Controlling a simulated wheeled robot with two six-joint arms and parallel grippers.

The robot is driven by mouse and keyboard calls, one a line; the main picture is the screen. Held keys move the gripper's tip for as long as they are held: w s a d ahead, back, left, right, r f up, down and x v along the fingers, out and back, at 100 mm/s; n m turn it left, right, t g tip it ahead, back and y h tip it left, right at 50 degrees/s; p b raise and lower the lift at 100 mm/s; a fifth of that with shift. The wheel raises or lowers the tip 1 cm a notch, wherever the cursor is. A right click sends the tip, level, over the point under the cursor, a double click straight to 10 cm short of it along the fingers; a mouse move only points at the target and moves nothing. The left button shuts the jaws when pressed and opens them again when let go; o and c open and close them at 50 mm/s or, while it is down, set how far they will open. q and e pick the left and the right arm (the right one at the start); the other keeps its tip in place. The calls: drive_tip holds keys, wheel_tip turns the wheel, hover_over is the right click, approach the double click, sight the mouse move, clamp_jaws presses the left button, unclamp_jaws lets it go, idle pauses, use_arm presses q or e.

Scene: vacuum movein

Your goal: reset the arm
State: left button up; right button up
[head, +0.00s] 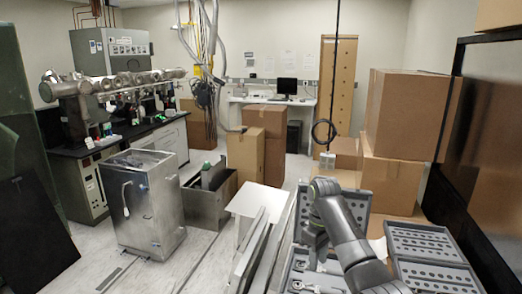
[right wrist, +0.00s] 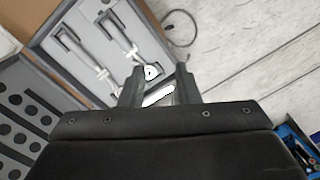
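My right arm comes in at the lower right of the head view. Its gripper (head: 313,248) points down over a grey case with cut-outs (head: 300,262). In the right wrist view the two dark fingers (right wrist: 160,86) stand apart. A small pale, shiny metal piece (right wrist: 158,95) shows between them; I cannot tell whether it touches either finger. Metal tools (right wrist: 95,65) lie in the grey case (right wrist: 75,85) to the left of the fingers. My left gripper is not in view.
Another grey case with rows of holes (head: 432,245) lies to the right. Cardboard boxes (head: 390,185) stand behind the cases. A metal cabinet (head: 145,205) stands at the left.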

drive_tip(key=s+d+f+m+t, duration=0.1)
drive_tip(key=s+d+f+m, duration=0.15)
drive_tip(key=s+f, duration=0.4)
drive_tip(key=s+d+f+m+t, duration=0.1)
drive_tip(key=s+d+f, duration=0.35)
drive_tip(key=f, duration=0.25)
drive_tip(key=s+d+f+m, duration=0.1)
drive_tip(key=s+d+f, duration=0.2)
drive_tip(key=s+f, duration=0.3)
drive_tip(key=s+d+r+m+t+h, duration=0.1)
drive_tip(key=s+d+r+m, duration=0.15)
drive_tip(key=s, duration=1.05)
drive_tip(key=s+d+r+m+t+h, duration=0.1)
drive_tip(key=s+d+r+m+t, duration=0.15)
drive_tip(key=s, duration=1.05)
wheel_tip(320, 180, down, 33)
drive_tip(key=d+g+b, duration=0.2)
drive_tip(key=b, duration=0.6)
use_arm(q)
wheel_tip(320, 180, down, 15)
drive_tip(key=b, duration=0.6)
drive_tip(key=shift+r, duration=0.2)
use_arm(e)
drive_tip(key=s+f, duration=0.7)
drive_tip(key=f, duration=0.4)
drive_tip(key=s+a+f+g+y, duration=0.1)
drive_tip(key=s+f, duration=0.7)
drive_tip(key=f, duration=0.3)
drive_tip(key=shift+a+f, duration=0.3)
drive_tip(key=shift+f, duration=0.05)
